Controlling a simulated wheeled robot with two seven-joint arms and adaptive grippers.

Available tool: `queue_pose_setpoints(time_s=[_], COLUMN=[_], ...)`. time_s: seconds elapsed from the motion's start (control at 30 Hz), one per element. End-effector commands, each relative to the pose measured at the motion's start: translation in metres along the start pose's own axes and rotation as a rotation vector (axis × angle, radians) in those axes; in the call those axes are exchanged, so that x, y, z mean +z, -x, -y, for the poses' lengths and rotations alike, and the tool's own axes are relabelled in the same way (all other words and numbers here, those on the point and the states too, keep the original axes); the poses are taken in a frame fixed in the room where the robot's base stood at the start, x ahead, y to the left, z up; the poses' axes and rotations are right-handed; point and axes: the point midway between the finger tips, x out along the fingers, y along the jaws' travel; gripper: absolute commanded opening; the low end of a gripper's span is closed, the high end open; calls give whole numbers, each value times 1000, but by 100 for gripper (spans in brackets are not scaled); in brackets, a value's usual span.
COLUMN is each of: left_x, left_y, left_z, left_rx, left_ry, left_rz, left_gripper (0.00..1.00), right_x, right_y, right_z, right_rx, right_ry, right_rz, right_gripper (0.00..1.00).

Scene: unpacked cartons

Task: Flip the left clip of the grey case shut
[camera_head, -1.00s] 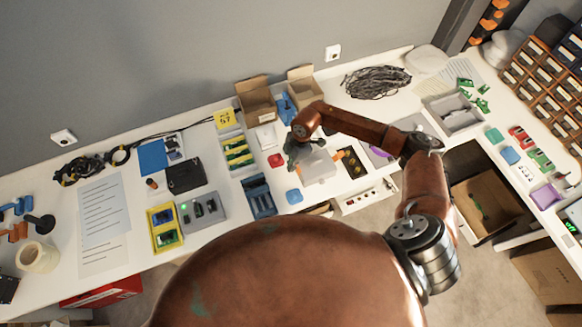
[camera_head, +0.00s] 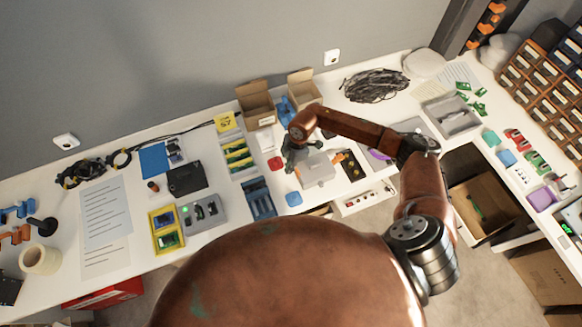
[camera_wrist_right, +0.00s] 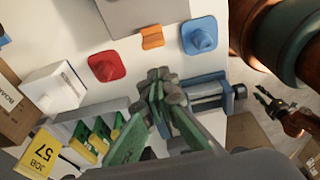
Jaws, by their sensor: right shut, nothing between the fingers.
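The grey case (camera_head: 318,172) lies on the white bench, below and to the right of my right gripper in the head view. An orange clip (camera_head: 337,157) shows at its right side. In the right wrist view the case (camera_wrist_right: 150,10) is cut off at the top, and another orange clip (camera_wrist_right: 152,38), the left one, sticks out from its near edge. My right gripper (camera_head: 289,165) is left of the case. Its fingers (camera_wrist_right: 158,88) are together and empty, apart from the clip. How far the left clip is folded is hard to tell.
A red piece (camera_wrist_right: 107,66) and a blue piece (camera_wrist_right: 199,36) lie on either side of the left clip. A blue holder (camera_head: 259,198) and a tray of green boards (camera_head: 237,153) stand to the left. Open cartons (camera_head: 257,105) stand behind.

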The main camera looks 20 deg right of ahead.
Motion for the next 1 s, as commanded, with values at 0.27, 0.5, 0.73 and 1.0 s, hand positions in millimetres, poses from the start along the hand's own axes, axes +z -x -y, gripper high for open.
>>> queue_pose_setpoints(time_s=[0.27,0.5,0.73,1.0], left_x=[0,2,2,2], left_y=[6,1,-2,-2], left_z=[1,3,2,1], left_rx=[0,-3,-2,-1], left_ry=[0,-1,-1,0], left_rz=[1,2,3,3], left_gripper=[30,30,30,30], right_x=[-26,-18,-15,-14], right_y=[15,61,89,94], right_z=[-1,0,0,1], right_rx=[5,3,2,0], right_ry=[-3,-3,-2,-3], right_rz=[1,1,0,-1], right_gripper=[0,0,0,0])
